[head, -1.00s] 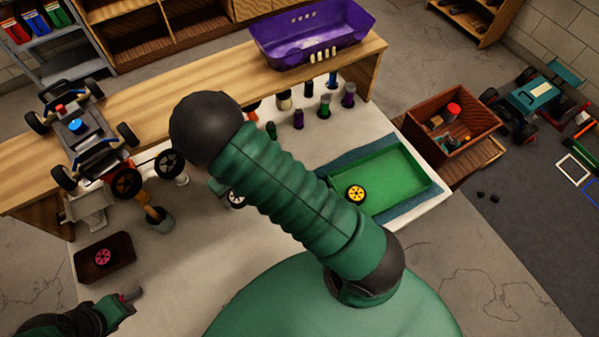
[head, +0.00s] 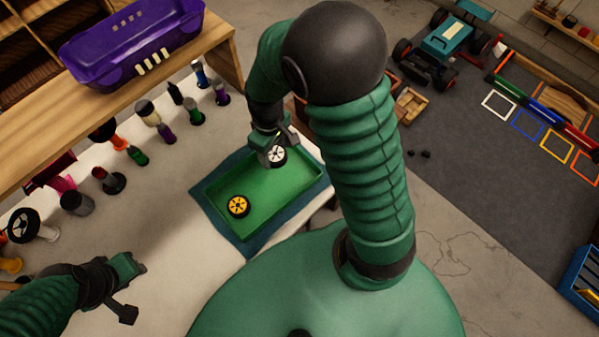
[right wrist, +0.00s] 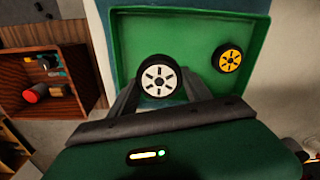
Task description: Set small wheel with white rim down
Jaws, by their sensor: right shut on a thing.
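The small wheel with a white rim (head: 277,155) is a black tyre with a white spoked rim. My right gripper (head: 270,150) is shut on it, over the far right end of the green tray (head: 207,211). In the right wrist view the wheel (right wrist: 158,77) sits between the two fingertips, with its rim facing the camera. I cannot tell whether it touches the tray floor. A small wheel with a yellow rim (head: 238,206) lies in the tray; it also shows in the right wrist view (right wrist: 228,58). My left gripper (head: 126,288) is open and empty over the white table.
The tray rests on a blue mat (head: 231,237) at the table's edge. Several coloured tools in holders (head: 136,155) line the table's back, with a purple bin (head: 130,45) on the wooden shelf behind. A wooden box (right wrist: 40,85) with items stands beside the tray.

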